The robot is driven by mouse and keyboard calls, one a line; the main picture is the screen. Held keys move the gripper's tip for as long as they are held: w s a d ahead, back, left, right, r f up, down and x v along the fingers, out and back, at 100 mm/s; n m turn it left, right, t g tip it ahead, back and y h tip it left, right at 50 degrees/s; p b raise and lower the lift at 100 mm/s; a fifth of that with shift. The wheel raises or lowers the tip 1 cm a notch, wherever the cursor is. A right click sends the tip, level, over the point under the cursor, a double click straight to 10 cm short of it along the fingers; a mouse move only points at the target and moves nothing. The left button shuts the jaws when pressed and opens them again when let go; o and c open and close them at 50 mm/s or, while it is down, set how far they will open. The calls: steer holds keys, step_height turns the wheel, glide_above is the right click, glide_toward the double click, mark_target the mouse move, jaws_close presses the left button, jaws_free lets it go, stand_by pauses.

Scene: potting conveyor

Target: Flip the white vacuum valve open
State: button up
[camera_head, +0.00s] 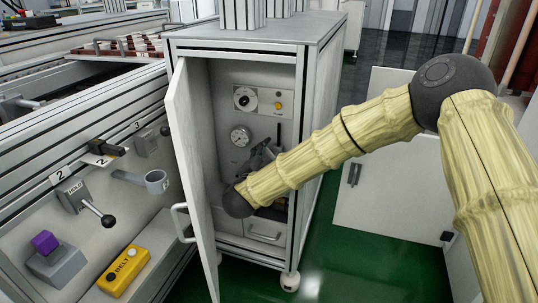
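My arm reaches from the right into an open grey cabinet (314,120). My gripper (262,153), dark grey, is inside it, in front of the lower part of the inner panel (264,123). It is small and partly covered by my own wrist, so its opening and any contact are unclear. The panel carries a round dial (245,98), a yellow button (278,106) and a round gauge (240,136). A dark upright bar (279,134) stands right of the gauge, just above my gripper. I cannot make out a white valve; my gripper and arm cover part of the panel.
The cabinet door (191,150) stands open at the left, with a looped handle (181,222). The cabinet's right frame is close to my forearm. A console at left holds a black-knobbed lever (107,220) and a yellow BELT box (124,270). Green floor (330,260) is clear below.

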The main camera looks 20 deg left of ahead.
steer(key=shift+c, duration=0.9)
steer(key=shift+r+p, duration=0.1)
steer(key=shift+p, duration=0.35)
steer(key=m+p, duration=0.3)
steer(key=shift+d+r, duration=0.25)
steer(key=m+p, duration=0.3)
steer(key=shift+d+r, duration=0.1)
steer(key=shift+d, duration=0.15)
steer(key=shift+d+m+p, duration=0.15)
steer(key=shift+m+p, duration=0.55)
steer(key=shift+m, duration=0.4)
steer(key=o, duration=1)
